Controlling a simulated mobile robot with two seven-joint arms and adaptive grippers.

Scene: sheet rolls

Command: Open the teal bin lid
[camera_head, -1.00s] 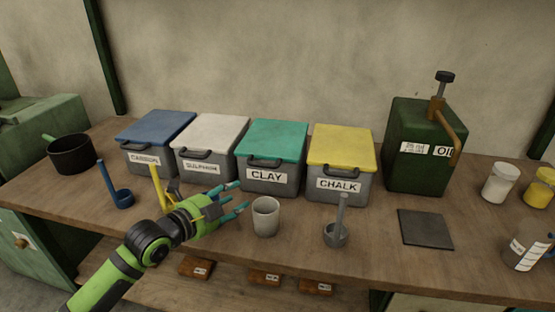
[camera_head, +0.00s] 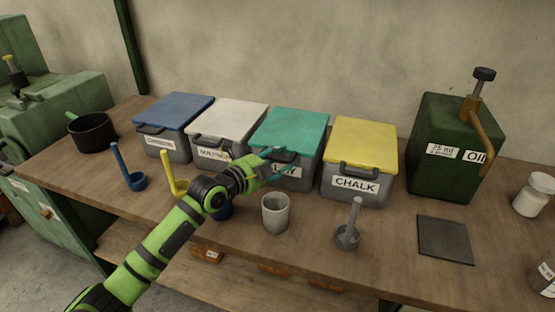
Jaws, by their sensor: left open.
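The teal bin lid (camera_head: 292,130) lies closed on the grey clay bin (camera_head: 309,174), third from the left in the row. My left gripper (camera_head: 277,163) is at the front of this bin, just below the lid's front edge, with its teal fingertips open. It covers the left part of the clay label and most of the lid's front handle. I cannot tell whether a fingertip touches the lid or the handle. My right gripper is not in view.
Bins with a blue lid (camera_head: 178,110), a white lid (camera_head: 232,118) and a yellow lid (camera_head: 362,142) flank it. A grey cup (camera_head: 275,213), a grey ladle (camera_head: 349,234) and a yellow ladle (camera_head: 172,176) stand in front. A green oil can (camera_head: 444,149) is at right.

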